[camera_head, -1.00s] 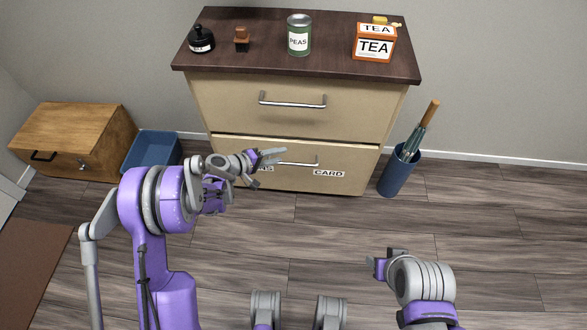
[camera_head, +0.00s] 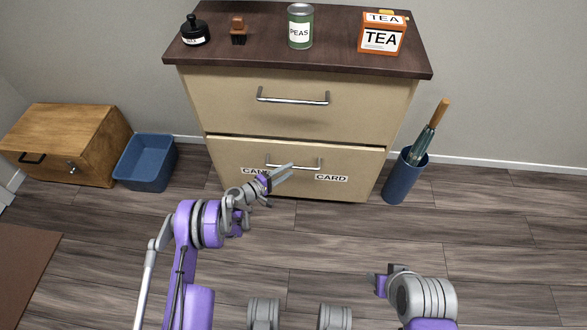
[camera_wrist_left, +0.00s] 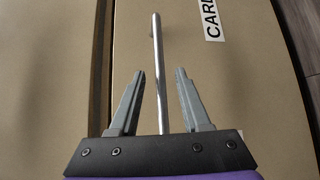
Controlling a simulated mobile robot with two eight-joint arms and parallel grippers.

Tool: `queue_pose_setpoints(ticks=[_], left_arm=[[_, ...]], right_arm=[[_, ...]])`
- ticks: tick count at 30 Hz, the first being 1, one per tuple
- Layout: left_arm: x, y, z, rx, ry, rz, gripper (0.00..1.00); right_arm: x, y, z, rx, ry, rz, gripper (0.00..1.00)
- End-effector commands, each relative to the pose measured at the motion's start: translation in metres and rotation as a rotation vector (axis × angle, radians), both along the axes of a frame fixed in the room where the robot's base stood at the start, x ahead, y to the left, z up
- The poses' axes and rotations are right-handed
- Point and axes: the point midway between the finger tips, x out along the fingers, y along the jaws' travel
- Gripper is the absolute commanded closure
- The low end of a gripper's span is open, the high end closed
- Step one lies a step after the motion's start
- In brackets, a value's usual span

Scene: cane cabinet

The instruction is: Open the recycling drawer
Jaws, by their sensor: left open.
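The lower drawer (camera_head: 345,159) of the cream cabinet is closed; its front carries a "CARD" label and a partly hidden label beginning "CAN". Its silver bar handle (camera_head: 306,168) is partly behind my left gripper (camera_head: 281,186), which is open in front of the drawer. In the left wrist view, the handle (camera_wrist_left: 157,45) runs lengthwise between the open fingers (camera_wrist_left: 160,75), with a gap on each side. I cannot tell how far the fingertips are from the drawer face. My right gripper (camera_head: 377,283) is low at the right, away from the cabinet; its jaws are unclear.
The upper drawer (camera_head: 300,117) is closed. On the dark top (camera_head: 340,52) stand a black bottle, a brown stamp-like object, a peas can and a tea box. A blue bin (camera_head: 146,163) and wooden box stand left, an umbrella stand (camera_head: 404,178) right. The floor in front is clear.

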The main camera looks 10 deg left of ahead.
Motion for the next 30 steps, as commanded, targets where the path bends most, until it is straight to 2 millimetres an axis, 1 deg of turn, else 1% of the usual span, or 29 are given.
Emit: queue_pose_setpoints(ticks=[1, 6, 10, 17, 18, 20, 24, 26, 30], left_arm=[[0.006, -0.007, -0.002, -0.001, 0.0, -0.003, 0.53], [0.02, -0.02, -0.004, 0.0, 0.0, -0.001, 0.53], [0.024, -0.024, -0.005, 0.0, 0.0, 0.0, 0.53], [0.024, -0.025, -0.004, 0.001, 0.001, 0.0, 0.53], [0.024, -0.025, -0.004, 0.001, 0.001, 0.0, 0.55], [0.024, -0.025, -0.004, 0.001, 0.001, 0.0, 0.65], [0.024, -0.025, -0.004, 0.001, 0.001, 0.0, 0.91], [0.024, -0.025, -0.004, 0.001, 0.001, 0.0, 1.0], [0.024, -0.025, -0.004, 0.0, 0.0, 0.0, 1.0]], right_arm=[[0.0, 0.0, -0.002, 0.0, 0.0, 0.0, 0.5], [0.001, 0.0, -0.005, 0.0, -0.001, 0.0, 0.5], [0.001, 0.0, -0.005, 0.0, -0.001, 0.0, 0.5], [0.001, 0.0, -0.005, 0.0, -0.001, 0.0, 0.5], [0.001, 0.0, -0.005, 0.0, -0.001, 0.0, 0.5], [0.001, 0.0, -0.005, 0.0, -0.001, 0.0, 0.5], [0.001, 0.0, -0.005, 0.0, -0.001, 0.0, 0.5], [0.001, 0.0, -0.005, 0.0, -0.001, 0.0, 0.5], [0.001, 0.0, -0.005, 0.0, -0.001, 0.0, 0.5]])
